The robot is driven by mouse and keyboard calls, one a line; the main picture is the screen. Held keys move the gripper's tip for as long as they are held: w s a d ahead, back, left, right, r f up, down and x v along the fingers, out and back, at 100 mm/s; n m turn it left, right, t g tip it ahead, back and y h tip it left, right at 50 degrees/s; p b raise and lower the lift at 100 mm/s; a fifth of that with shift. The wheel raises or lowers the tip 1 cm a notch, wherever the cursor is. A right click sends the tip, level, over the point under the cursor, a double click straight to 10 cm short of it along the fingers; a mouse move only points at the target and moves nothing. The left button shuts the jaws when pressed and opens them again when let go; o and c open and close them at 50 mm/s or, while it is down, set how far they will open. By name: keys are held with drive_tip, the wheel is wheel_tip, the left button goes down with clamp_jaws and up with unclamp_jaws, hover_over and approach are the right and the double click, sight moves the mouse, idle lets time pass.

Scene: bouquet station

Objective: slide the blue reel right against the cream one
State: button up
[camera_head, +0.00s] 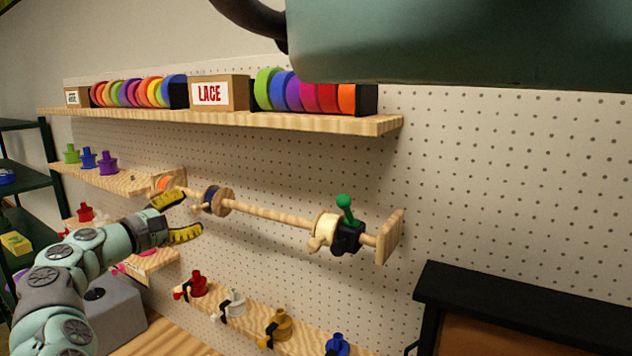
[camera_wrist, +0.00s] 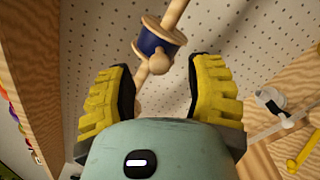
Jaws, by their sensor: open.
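The blue reel (camera_head: 213,200) with wooden flanges is threaded on a wooden rod (camera_head: 268,213) near its left end. A knob hangs on its near side in the wrist view, where the blue reel (camera_wrist: 155,42) is ahead of the fingers. The cream reel (camera_head: 325,230) is on the same rod far to the right, against a black clamp (camera_head: 347,236) with a green handle. A long bare stretch of rod separates the reels. My gripper (camera_head: 178,216) is open and empty, its yellow fingers just left of the blue reel and apart from it.
The rod ends in a wooden bracket (camera_head: 390,237) at right. Above is a shelf (camera_head: 220,118) with ribbon rolls and a LACE box (camera_head: 219,93). Below is a shelf of small coloured spools (camera_head: 278,324). A black-topped cabinet (camera_head: 520,305) stands at lower right.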

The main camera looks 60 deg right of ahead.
sight(193, 211)
drive_tip(key=shift+s+d, duration=0.15)
drive_tip(key=shift+d, duration=0.9)
drive_tip(key=shift+w+d+p, duration=0.2)
drive_tip(key=shift+d+p, duration=0.15)
drive_tip(key=shift+d, duration=0.2)
drive_tip(key=shift+c, duration=0.2)
clamp_jaws()
